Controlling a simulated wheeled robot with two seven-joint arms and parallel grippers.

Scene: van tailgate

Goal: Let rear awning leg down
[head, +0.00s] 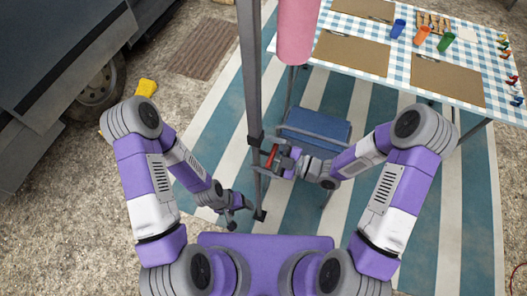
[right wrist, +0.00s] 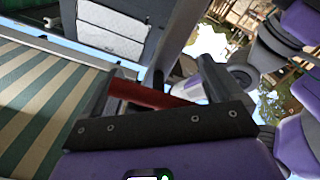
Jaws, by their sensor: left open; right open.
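The awning leg (head: 250,70) is a grey post that runs down from the top of the head view. A black collar (head: 255,140) sits partway down it, with a thinner section below ending in a dark foot (head: 260,215). A red lever (head: 271,156) shows beside the collar. My right gripper (head: 272,163) is open at the lever, just right of the leg. In the right wrist view the red lever (right wrist: 145,93) lies between the spread fingers; contact is unclear. My left gripper (head: 232,222) is open, low and just left of the foot, apart from it.
A table with a blue checked cloth (head: 400,75) holds brown mats, cups and small items at upper right. A blue-seated chair (head: 318,123) stands behind my right gripper. A pink cylinder (head: 297,30) hangs near the top. The dark vehicle (head: 60,50) is at left. Striped matting (head: 205,130) covers the ground.

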